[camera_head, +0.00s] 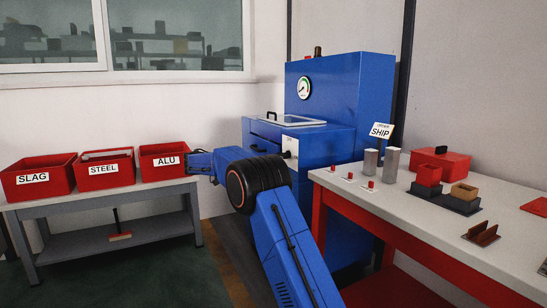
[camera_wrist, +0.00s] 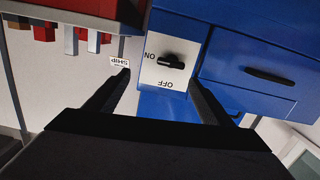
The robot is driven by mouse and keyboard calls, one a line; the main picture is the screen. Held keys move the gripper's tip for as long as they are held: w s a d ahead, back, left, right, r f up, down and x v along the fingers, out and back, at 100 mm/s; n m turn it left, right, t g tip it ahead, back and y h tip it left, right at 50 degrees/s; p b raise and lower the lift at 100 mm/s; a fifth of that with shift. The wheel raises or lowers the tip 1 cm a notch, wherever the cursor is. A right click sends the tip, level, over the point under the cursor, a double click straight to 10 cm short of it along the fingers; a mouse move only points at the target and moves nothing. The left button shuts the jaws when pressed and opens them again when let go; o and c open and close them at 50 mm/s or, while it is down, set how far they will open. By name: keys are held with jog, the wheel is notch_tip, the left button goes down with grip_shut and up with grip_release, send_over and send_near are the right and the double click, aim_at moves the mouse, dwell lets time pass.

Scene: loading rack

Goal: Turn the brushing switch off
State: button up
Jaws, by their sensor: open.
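The brushing switch is a black lever knob (camera_wrist: 173,61) on a white plate (camera_wrist: 168,50) marked ON and OFF, on the blue machine's front. In the wrist view the lever lies sideways, its end towards the ON mark; OFF is at the plate's lower edge. The plate also shows in the head view (camera_head: 291,147), beside the machine's front corner. My gripper (camera_wrist: 160,77) is open and empty. Its two dark fingers frame the plate from either side in the wrist view, apart from the knob. In the head view my arm hides most of the gripper.
The blue machine (camera_head: 335,105) has a drawer (camera_wrist: 262,72) with a black handle beside the switch. A SHIP sign (camera_head: 381,131) and a red-legged worktable (camera_head: 400,205) stand at right. Red SLAG (camera_head: 38,190), STEEL and ALU bins sit on a grey table at left.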

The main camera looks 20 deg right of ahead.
aim_at(282, 154)
jog(key=shift+m+h, duration=0.4)
jog(key=w+d, duration=0.1)
jog(key=d, duration=0.4)
jog(key=w+d, duration=0.1)
jog(key=d, duration=0.4)
jog(key=w+d+f, duration=0.1)
jog(key=d, duration=0.4)
jog(key=shift+w, duration=0.25)
jog(key=c, duration=1)
